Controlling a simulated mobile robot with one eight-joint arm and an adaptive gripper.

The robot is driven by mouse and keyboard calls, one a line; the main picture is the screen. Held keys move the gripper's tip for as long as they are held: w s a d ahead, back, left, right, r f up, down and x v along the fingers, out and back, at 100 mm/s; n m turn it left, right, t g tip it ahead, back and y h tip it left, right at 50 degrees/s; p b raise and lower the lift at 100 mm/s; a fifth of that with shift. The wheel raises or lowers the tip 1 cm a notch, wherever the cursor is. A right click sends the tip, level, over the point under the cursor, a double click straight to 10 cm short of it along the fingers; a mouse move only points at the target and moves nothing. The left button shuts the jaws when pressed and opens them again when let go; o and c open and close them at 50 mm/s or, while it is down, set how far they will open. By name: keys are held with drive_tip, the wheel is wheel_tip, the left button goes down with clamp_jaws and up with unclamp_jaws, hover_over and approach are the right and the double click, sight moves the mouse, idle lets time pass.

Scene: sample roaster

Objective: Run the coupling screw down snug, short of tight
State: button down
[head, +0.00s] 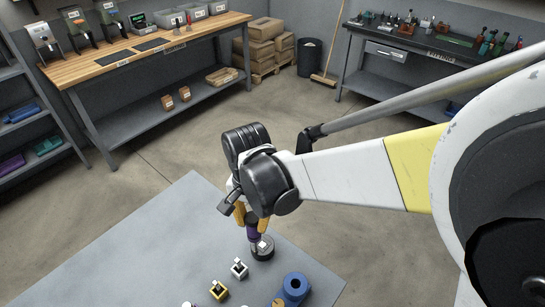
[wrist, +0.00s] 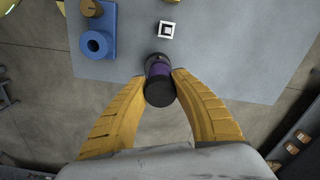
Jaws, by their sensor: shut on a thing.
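My gripper (head: 252,219) points down over the grey table, its yellow fingers closed on a purple and black cylindrical tool (head: 253,233). In the wrist view the tool (wrist: 159,69) sits between the fingertips (wrist: 160,78), with its round black end towards the camera. Below it in the head view is a dark round piece with a light metallic top (head: 263,252), close to or touching the tool's lower end; I cannot tell which. I cannot make out the coupling screw; the tool and fingers may hide it.
The grey table (head: 180,230) is bare on its left. A wooden bench (head: 150,45) and a dark bench (head: 430,45) stand farther back.

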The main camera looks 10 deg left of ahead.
drive_tip(key=shift+m, duration=0.5)
drive_tip(key=m, duration=0.3)
drive_tip(key=shift+m, duration=0.3)
drive_tip(key=shift+m+b, duration=0.3)
drive_tip(key=shift+m, duration=0.5)
drive_tip(key=shift+n, duration=0.7)
drive_tip(key=shift+r+p, duration=0.8)
drive_tip(key=shift+r, duration=0.35)
